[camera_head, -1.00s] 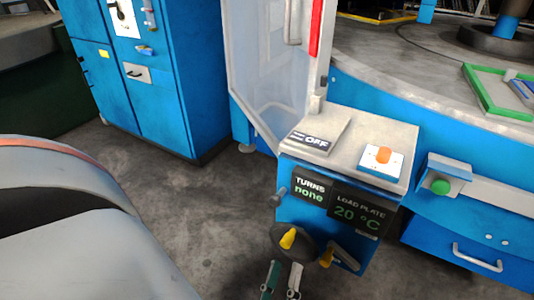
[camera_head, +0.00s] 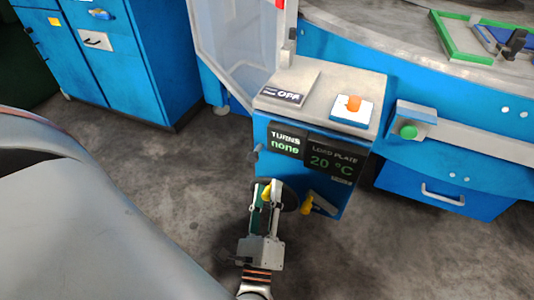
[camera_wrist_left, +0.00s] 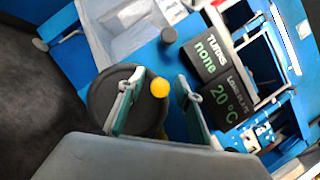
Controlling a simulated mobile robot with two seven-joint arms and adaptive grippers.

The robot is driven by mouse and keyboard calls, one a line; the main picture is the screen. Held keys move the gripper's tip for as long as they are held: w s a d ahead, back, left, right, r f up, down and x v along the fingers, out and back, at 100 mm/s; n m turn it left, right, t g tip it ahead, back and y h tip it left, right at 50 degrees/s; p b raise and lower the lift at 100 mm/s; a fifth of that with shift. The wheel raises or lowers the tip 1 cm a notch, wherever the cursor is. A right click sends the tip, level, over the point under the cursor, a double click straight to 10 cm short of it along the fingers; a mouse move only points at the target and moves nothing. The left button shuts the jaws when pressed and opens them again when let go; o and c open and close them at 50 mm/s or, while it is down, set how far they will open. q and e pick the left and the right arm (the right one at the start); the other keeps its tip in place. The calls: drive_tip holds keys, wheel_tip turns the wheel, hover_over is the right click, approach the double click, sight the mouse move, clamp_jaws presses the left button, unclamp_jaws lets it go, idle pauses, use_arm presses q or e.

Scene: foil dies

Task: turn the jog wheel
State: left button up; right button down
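The jog wheel is a dark round disc with a yellow knob, low on the front of a blue control box (camera_head: 262,140). In the left wrist view the dark wheel (camera_wrist_left: 103,93) shows behind the fingers. Its yellow knob (camera_wrist_left: 159,88) stands between the fingers, with a visible gap on each side. My left gripper (camera_head: 267,190) is open at the wheel, and its fingers hide part of the wheel and knob. It also shows in the left wrist view (camera_wrist_left: 158,100). The "TURNS" display (camera_head: 287,140) reads "none". My right gripper is not in view.
A yellow-tipped lever (camera_head: 307,204) is just right of the wheel. A "LOAD PLATE" display (camera_head: 330,160) reads 20 °C. On top are an "OFF" plate (camera_head: 286,90) and an orange button (camera_head: 353,103). A green button (camera_head: 408,131) is further right. Floor is clear left of the box.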

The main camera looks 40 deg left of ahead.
use_arm(q)
drive_tip(key=shift+c, duration=0.4)
clamp_jaws()
drive_tip(key=shift+d+f+m, duration=0.1)
drive_tip(key=shift+m, duration=0.2)
drive_tip(key=shift+w+d+f+m+t+h+b, duration=0.25)
drive_tip(key=shift+d+m+t+h, duration=0.35)
drive_tip(key=shift+m, duration=0.95)
drive_tip(key=shift+d+f+m+t+h+b, duration=0.1)
drive_tip(key=shift+d+m+t+h+b, duration=0.45)
drive_tip(key=shift+m, duration=0.95)
drive_tip(key=shift+w+d+f+m+t+h+b, duration=0.15)
drive_tip(key=shift+d+m+t+h, duration=0.4)
drive_tip(key=shift+m, duration=1)
drive_tip(key=shift+h, duration=0.3)
